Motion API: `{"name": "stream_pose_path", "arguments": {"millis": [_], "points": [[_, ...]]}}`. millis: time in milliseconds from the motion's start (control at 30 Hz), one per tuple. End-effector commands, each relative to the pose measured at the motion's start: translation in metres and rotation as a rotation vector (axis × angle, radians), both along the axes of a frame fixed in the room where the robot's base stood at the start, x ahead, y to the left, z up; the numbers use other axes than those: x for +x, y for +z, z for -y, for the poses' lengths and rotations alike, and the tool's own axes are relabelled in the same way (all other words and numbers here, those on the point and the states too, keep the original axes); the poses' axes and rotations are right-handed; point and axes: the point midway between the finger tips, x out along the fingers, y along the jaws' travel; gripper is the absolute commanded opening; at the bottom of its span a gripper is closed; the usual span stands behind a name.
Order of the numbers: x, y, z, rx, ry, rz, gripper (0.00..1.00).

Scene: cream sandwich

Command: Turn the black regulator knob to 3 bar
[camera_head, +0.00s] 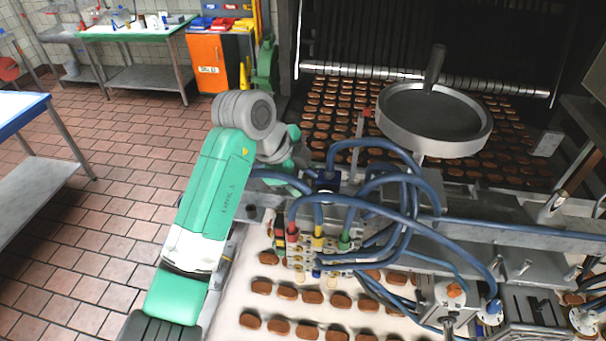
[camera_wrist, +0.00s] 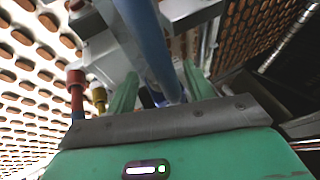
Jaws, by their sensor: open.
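A dark blue-black block (camera_head: 326,181), which looks like the regulator, sits behind the hose manifold in the head view. I cannot make out its knob or any pressure scale. My gripper (camera_wrist: 160,82) is open in the wrist view, with its two green fingers apart. A thick blue hose (camera_wrist: 152,45) runs down across the space between the fingers. A small dark blue part (camera_wrist: 150,98) shows low between them, partly hidden by the hose and the gripper body. In the head view my wrist is close to the left of the dark block, and the fingertips are hard to see there.
Several blue hoses (camera_head: 408,190) loop right of the block. A manifold with red, yellow and green fittings (camera_head: 318,243) stands in front. A round metal hopper (camera_head: 434,122) stands behind right. Brown cookies (camera_head: 340,300) lie on the white belt. Tiled floor is free at left.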

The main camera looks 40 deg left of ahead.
Motion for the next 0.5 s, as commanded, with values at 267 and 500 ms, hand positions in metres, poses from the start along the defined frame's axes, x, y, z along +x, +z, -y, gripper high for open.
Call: {"name": "stream_pose_path", "arguments": {"millis": [267, 500], "points": [[0.0, 0.0, 0.0, 0.0, 0.0, 0.0, 0.07], [0.003, 0.011, -0.001, -0.045, 0.001, -0.069, 0.08]]}}
